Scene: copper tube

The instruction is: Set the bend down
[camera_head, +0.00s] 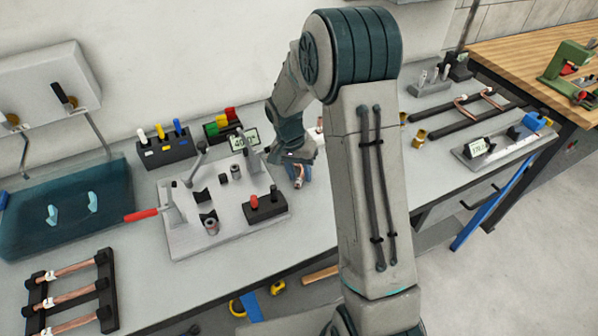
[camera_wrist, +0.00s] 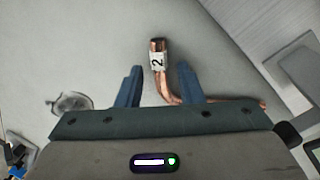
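The bend is a copper tube with a white label marked 2 (camera_wrist: 158,62). In the wrist view its labelled leg lies between my two blue fingers, and the other leg runs right, passing behind the right finger. My gripper (camera_wrist: 160,84) is open, with a visible gap between each finger and the tube. The bend appears to rest on the grey bench top, though its contact is hard to judge. In the head view my gripper (camera_head: 300,174) is low over the bench, just right of the grey fixture plate; the bend is mostly hidden there.
The fixture plate (camera_head: 180,238) with clamps and a display stands left of my gripper. A rack of copper tubes (camera_head: 33,307) is at front left, beside a teal tray (camera_head: 110,215). More bent tubes lie on black bars (camera_head: 465,123) at right. Bench room beyond my arm is partly hidden.

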